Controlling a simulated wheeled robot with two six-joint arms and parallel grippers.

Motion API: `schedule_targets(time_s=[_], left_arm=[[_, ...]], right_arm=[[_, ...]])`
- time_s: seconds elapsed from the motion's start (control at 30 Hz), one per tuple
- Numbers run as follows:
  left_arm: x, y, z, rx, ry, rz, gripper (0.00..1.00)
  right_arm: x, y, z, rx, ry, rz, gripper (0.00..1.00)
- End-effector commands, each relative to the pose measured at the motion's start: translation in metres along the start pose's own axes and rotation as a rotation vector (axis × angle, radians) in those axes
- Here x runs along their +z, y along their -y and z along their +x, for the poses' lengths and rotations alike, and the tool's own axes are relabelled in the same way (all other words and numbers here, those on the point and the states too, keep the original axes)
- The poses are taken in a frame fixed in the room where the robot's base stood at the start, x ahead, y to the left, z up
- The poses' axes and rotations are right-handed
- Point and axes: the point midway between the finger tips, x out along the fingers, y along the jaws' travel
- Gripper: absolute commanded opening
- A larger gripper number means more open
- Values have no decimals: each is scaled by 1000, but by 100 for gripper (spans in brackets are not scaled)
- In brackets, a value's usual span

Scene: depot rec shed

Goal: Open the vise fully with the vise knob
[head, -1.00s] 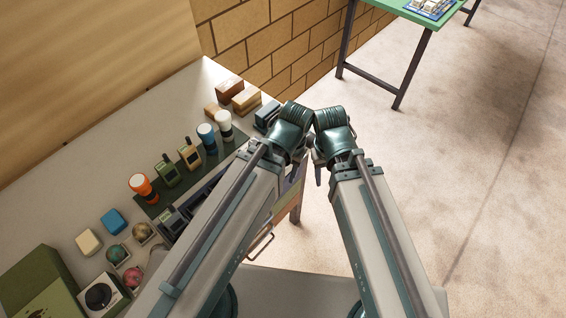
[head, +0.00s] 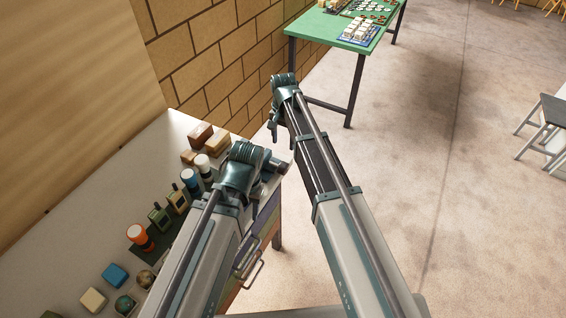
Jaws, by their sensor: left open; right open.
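A dark teal block (head: 276,167) shows at the far right corner of the bench in the head view. It looks like the vise, but my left gripper covers much of it. I cannot make out its knob or how far its jaws are apart. My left gripper (head: 263,163) is over that corner, close to the block; whether it touches is unclear. It is open, and I see nothing held in it. My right gripper (head: 272,130) is open and empty, pointing down beyond the bench's right edge, farther out than the left one.
The bench (head: 60,262) carries wooden blocks (head: 200,135), radios (head: 160,217), an orange-topped torch (head: 138,236), a blue block (head: 115,275) and balls along its length. A brick wall (head: 215,50) stands behind.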

Motion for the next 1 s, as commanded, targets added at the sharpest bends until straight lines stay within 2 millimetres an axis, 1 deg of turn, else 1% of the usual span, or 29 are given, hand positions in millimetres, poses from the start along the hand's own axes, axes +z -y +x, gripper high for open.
schedule_targets(time_s=[0.17, 0.37, 0.57, 1.0], left_arm=[[0, 0, 4, 0, 0, 1, 50], [-1, -2, 19, -1, 0, 3, 50], [-2, -4, 43, -1, 0, 8, 50], [-6, -10, 106, -2, 0, 8, 50]], right_arm=[[1, -1, 4, 0, 0, -1, 69], [2, -1, 19, 0, 0, -3, 69], [2, -1, 44, 0, 0, -3, 69], [2, -1, 107, 0, 0, -4, 69]])
